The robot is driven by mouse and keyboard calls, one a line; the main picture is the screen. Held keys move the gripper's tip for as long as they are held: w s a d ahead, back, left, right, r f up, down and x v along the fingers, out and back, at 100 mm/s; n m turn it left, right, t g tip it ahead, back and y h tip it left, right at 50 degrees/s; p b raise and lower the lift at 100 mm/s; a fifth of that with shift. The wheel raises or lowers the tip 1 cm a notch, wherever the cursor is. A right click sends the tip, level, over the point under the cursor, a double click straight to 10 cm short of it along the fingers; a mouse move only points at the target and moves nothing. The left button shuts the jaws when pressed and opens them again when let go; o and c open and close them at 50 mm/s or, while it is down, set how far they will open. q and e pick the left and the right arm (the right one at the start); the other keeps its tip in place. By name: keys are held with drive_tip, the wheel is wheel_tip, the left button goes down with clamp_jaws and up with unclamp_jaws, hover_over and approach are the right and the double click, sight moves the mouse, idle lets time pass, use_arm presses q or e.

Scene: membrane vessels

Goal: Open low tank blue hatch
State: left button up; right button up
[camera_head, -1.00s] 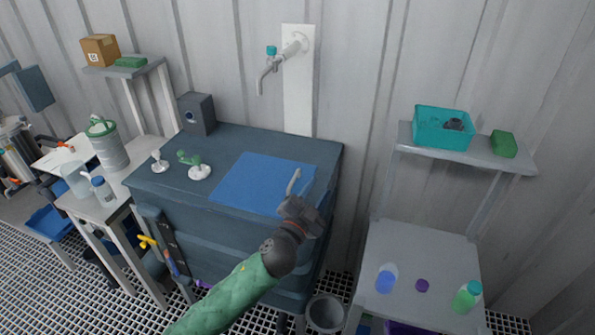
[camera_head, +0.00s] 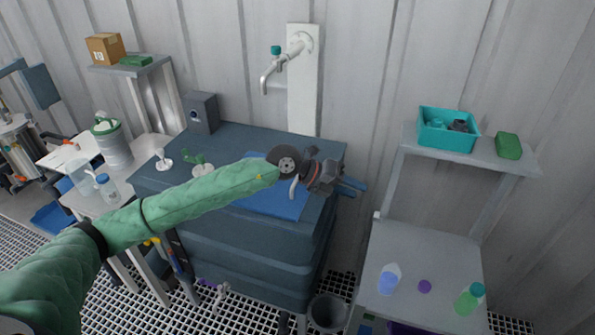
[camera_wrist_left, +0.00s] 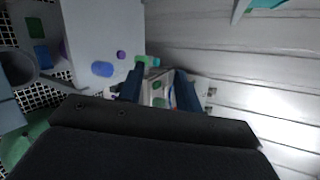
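The low dark blue-grey tank (camera_head: 250,235) stands against the wall in the head view. Its brighter blue hatch (camera_head: 275,206) lies flat on the right part of the top, partly hidden by my left arm. A pale curved handle (camera_head: 294,187) stands on the hatch, beside my left wrist. My left gripper (camera_head: 360,187) is past the handle, above the tank's right edge, pointing right. Its two blue fingers are apart, and the wrist view (camera_wrist_left: 158,90) shows nothing held between them. The hatch and handle are not in the wrist view. My right gripper is not in view.
A wall tap (camera_head: 280,65) hangs behind the tank. A speaker-like box (camera_head: 201,113) and small green and white fittings (camera_head: 200,164) stand on the tank's left. At right, a grey table (camera_head: 425,260) carries bottles below a shelf with a teal bin (camera_head: 447,130).

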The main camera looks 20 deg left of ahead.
use_arm(q)
drive_tip(key=w+a+y, duration=0.4)
drive_tip(key=a+y, duration=0.1)
drive_tip(key=a, duration=0.5)
drive_tip(key=w+a+y, duration=0.5)
drive_tip(key=a, duration=0.5)
drive_tip(key=shift+n+t, duration=0.4)
drive_tip(key=p+x, duration=0.2)
drive_tip(key=x, duration=0.1)
drive_tip(key=p+x, duration=0.2)
drive_tip(key=x, duration=0.1)
drive_tip(key=shift+s+d+f, duration=0.1)
drive_tip(key=shift+f, duration=0.25)
drive_tip(key=shift+x, duration=0.75)
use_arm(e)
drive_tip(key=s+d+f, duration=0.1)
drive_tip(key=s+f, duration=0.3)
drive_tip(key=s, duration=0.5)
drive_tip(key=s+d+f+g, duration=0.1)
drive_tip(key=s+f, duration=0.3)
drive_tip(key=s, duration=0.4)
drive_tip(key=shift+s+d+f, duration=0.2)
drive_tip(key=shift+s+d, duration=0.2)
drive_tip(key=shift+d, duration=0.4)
use_arm(q)
clamp_jaws()
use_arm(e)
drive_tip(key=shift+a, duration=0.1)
